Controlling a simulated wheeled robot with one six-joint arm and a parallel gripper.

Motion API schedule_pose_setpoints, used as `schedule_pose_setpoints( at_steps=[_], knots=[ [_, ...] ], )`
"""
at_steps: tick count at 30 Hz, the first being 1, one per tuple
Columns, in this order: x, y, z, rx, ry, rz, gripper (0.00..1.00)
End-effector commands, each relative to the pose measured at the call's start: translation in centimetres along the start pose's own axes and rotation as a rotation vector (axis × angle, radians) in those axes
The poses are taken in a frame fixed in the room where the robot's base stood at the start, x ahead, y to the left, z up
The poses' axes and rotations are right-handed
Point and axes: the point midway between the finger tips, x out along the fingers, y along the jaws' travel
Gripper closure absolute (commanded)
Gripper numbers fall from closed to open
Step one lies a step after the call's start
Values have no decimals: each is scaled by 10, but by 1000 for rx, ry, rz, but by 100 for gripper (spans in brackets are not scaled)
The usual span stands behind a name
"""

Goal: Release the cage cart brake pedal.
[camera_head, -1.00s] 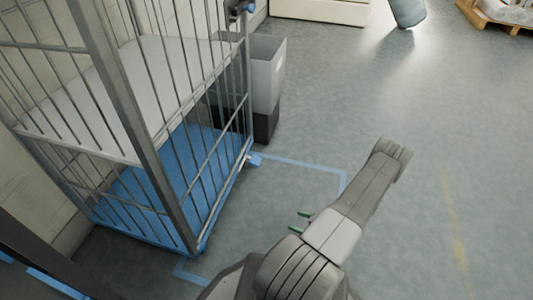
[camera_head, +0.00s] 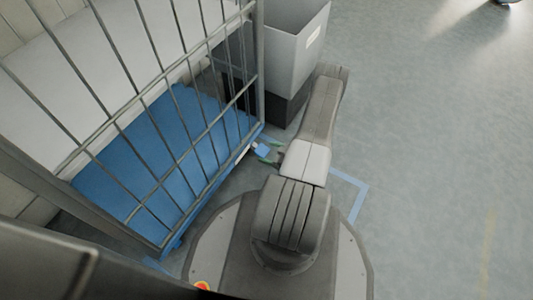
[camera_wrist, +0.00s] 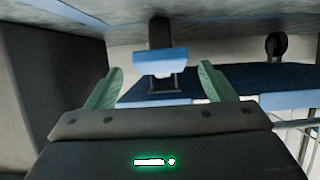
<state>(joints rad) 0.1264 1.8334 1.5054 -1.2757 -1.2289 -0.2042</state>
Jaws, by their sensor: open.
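The cage cart (camera_head: 160,247) stands at the left in the head view, with grey bars and a blue base. Its small blue brake pedal (camera_head: 262,150) sticks out at the low corner near the grey bin. In the wrist view the blue pedal (camera_wrist: 160,59) is just beyond my fingertips, roughly centred between them. My gripper (camera_head: 272,153) is low beside the pedal, its green fingers open and empty. It also shows open in the wrist view (camera_wrist: 160,72). I cannot tell whether a finger touches the pedal. My arm hides part of the floor there.
A grey bin (camera_head: 294,45) on a dark base stands just beyond the cart's corner, close to my arm. Blue floor tape (camera_head: 352,188) runs by my base. A caster wheel (camera_wrist: 277,45) shows in the wrist view. The floor to the right is clear.

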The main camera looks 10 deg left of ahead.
Motion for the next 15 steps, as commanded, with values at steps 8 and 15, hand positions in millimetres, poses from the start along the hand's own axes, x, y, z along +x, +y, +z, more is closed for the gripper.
schedule_pose_setpoints(
  at_steps=[8, 15],
  knots=[
    [20, 0, 0, 0, 0, 0, 24],
    [20, 0, 0, 0, 0, 1, 24]
  ],
)
